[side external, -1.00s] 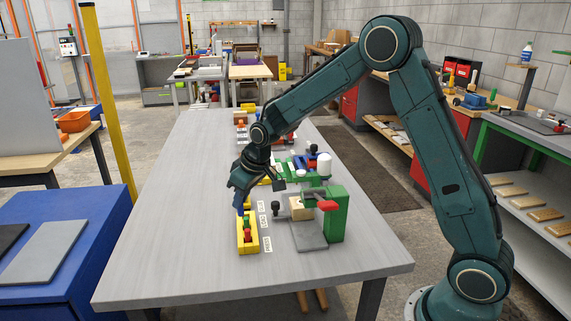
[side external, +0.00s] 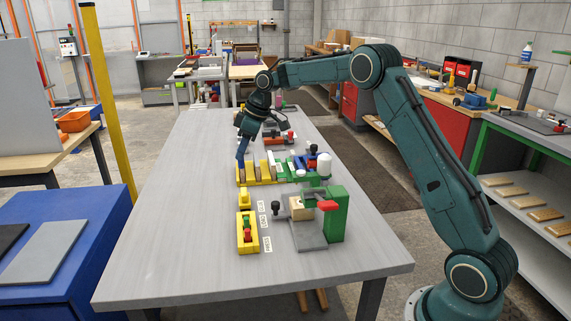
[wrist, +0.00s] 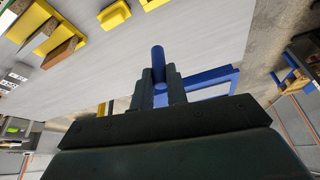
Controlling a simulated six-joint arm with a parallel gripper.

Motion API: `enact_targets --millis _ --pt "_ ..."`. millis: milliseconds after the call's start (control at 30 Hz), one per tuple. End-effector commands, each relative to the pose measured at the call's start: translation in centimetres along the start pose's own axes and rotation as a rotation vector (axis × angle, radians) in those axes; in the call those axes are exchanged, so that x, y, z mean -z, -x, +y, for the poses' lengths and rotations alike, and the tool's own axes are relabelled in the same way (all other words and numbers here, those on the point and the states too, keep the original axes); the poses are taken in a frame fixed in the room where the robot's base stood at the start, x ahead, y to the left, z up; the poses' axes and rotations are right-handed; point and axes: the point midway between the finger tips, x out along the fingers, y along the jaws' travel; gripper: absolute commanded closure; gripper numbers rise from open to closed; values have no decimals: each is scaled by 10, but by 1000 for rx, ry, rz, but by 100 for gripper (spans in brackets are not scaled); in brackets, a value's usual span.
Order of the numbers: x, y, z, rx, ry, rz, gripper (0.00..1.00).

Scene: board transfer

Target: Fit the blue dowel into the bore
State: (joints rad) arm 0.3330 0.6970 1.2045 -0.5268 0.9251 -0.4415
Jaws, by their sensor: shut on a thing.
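My gripper (side external: 243,138) is shut on the blue dowel (side external: 241,150). The dowel points down below the fingers, over or behind the left end of the yellow rack (side external: 246,183); the exact gap is unclear. In the wrist view the blue dowel (wrist: 158,60) sticks out between the two fingers of my gripper (wrist: 161,85). A yellow holder (side external: 246,247) with red and green pieces stands at the near side of the table. A wooden block (side external: 299,207) sits in a grey fixture beside a green block. I cannot make out the bore.
Several wooden blocks (side external: 265,169) stand in the yellow rack. A small yellow block (side external: 243,195) lies between the rack and the holder. A green fixture (side external: 336,217) with a red handle stands to the right. The table's left side (side external: 178,210) is clear.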

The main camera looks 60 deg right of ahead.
Motion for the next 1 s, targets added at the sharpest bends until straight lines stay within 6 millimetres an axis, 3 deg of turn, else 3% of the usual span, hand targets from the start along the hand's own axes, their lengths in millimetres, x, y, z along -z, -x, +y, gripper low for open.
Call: enact_targets --millis 567,1000 --pt "-3 -5 2 4 6 0 100" --pt "-31 -72 1 6 4 -2 100"
